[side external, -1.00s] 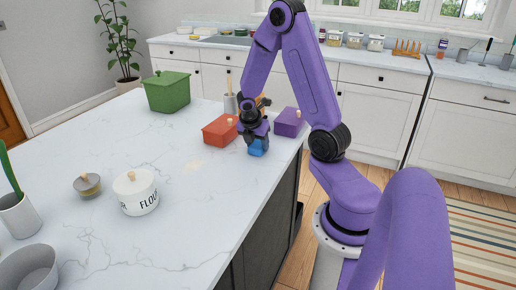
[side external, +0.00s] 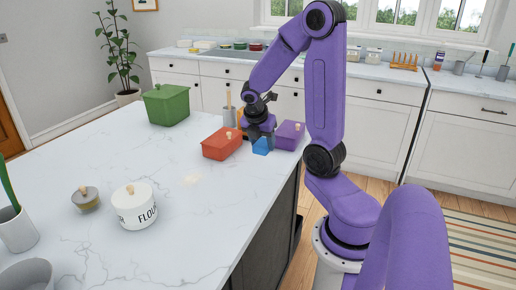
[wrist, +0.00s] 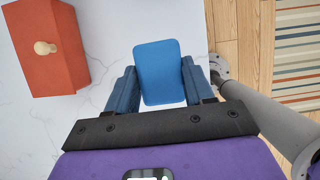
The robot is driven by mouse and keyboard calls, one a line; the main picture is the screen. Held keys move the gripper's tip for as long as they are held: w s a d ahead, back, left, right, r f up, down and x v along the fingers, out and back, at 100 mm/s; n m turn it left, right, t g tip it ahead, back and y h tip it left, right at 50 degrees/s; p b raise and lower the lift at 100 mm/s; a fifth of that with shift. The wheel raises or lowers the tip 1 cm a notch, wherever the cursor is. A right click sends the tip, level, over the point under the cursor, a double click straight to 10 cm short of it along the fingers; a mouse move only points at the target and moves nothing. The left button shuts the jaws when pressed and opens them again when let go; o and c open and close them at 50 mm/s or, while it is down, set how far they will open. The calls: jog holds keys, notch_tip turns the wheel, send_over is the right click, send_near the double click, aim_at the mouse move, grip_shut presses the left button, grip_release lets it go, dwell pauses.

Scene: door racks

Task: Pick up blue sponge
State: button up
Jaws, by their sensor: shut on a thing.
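The blue sponge (side external: 261,147) is between the fingers of my gripper (side external: 260,133) at the counter's right edge. In the wrist view the sponge (wrist: 158,68) is a flat blue block with rounded corners. The blue fingers of my gripper (wrist: 158,88) lie along its left and right sides and are shut on it. My gripper points downward in the side view. I cannot tell clearly how much gap there is between the sponge and the counter.
An orange lidded box (side external: 222,145) is left of the sponge and a purple lidded box (side external: 289,137) is right of it. A green box (side external: 166,105) stands at the back left. A flour canister (side external: 134,208) is at the front.

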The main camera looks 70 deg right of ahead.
jog(key=s+a+r, duration=0.5)
jog(key=s+a, duration=0.1)
jog(key=s, duration=0.2)
dwell(0.4)
jog(key=shift+o, duration=0.5)
jog(key=shift+w+r, duration=0.1)
jog(key=shift+w, duration=0.05)
